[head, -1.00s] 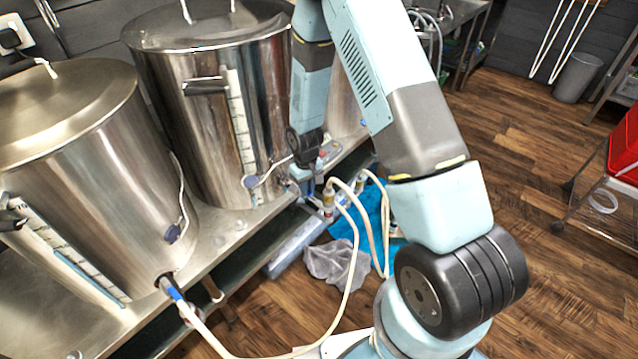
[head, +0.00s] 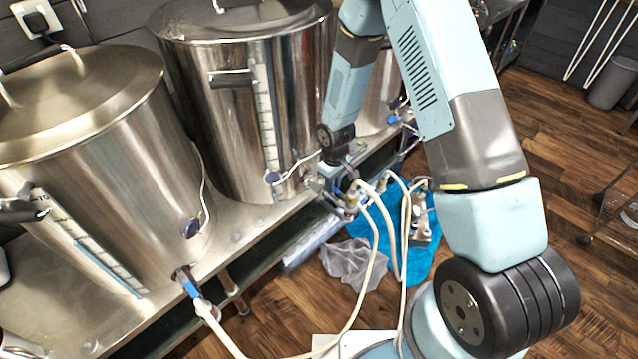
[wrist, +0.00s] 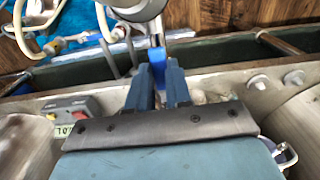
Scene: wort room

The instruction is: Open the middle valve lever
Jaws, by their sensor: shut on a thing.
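The middle valve's blue lever (wrist: 157,56) shows in the wrist view between my gripper's two fingers (wrist: 158,82), which are shut on it. A round grey metal part (wrist: 138,8) sits just beyond the lever. In the head view my gripper (head: 342,165) is low at the right foot of the middle steel kettle (head: 243,110). My wrist and fingers hide most of the valve there, so I cannot read the lever's angle.
A left kettle (head: 95,140) stands on the same steel bench, with a pale hose (head: 215,325) at its outlet. Pale hoses hang close to my gripper. A blue cloth (head: 425,255) and a grey cloth (head: 352,265) lie below. A small control box (wrist: 72,115) is near my gripper.

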